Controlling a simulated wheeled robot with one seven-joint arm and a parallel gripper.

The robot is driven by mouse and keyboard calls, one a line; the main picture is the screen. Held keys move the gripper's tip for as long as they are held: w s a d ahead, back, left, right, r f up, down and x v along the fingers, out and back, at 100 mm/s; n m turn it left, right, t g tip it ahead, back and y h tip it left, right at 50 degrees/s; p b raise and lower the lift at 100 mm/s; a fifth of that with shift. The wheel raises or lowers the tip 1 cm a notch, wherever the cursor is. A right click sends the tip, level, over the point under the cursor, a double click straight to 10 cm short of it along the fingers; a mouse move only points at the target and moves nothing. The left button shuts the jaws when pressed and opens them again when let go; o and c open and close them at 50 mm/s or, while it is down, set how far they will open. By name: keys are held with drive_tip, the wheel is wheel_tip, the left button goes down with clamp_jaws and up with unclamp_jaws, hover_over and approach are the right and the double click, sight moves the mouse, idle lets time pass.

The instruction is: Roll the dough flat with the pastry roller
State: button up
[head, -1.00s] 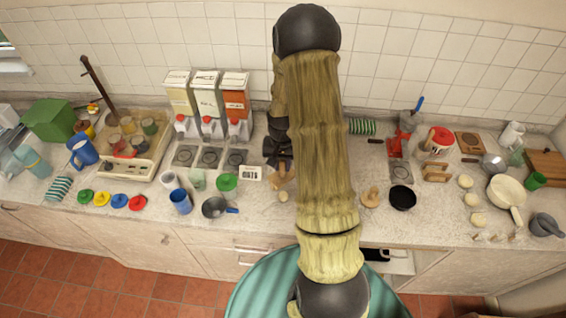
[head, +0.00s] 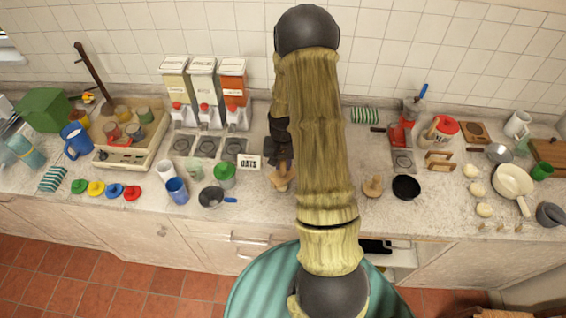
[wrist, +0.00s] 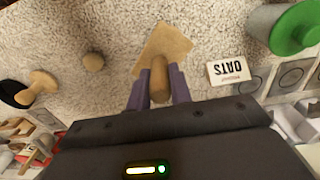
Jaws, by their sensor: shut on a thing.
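My gripper (wrist: 158,88) is shut on the handle of the pastry roller (wrist: 163,45), a light wooden tool with a wider, flat-looking end. In the head view my gripper (head: 280,150) and the roller (head: 282,180) are over the counter, right of the oats label. A small round pale lump, seemingly the dough (wrist: 93,62), lies on the counter left of the roller in the wrist view, apart from it. I cannot make it out in the head view, where my arm covers much of the middle. Whether the roller touches the counter is unclear.
The oats label (head: 248,161) and a green-lidded jar (head: 225,175) stand close left of the gripper. A small pan (head: 211,197) is further left. The speckled counter around the lump is clear.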

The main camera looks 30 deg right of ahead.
drive_tip(key=shift+f+b, duration=0.3)
drive_tip(key=shift+f, duration=0.1)
idle(0.5)
drive_tip(key=shift+w+r, duration=0.15)
drive_tip(key=shift+w, duration=0.1)
idle(0.3)
drive_tip(key=shift+w+a+f, duration=0.1)
drive_tip(key=shift+w+f, duration=0.1)
drive_tip(key=shift+f, duration=0.1)
drive_tip(key=shift+s, duration=0.7)
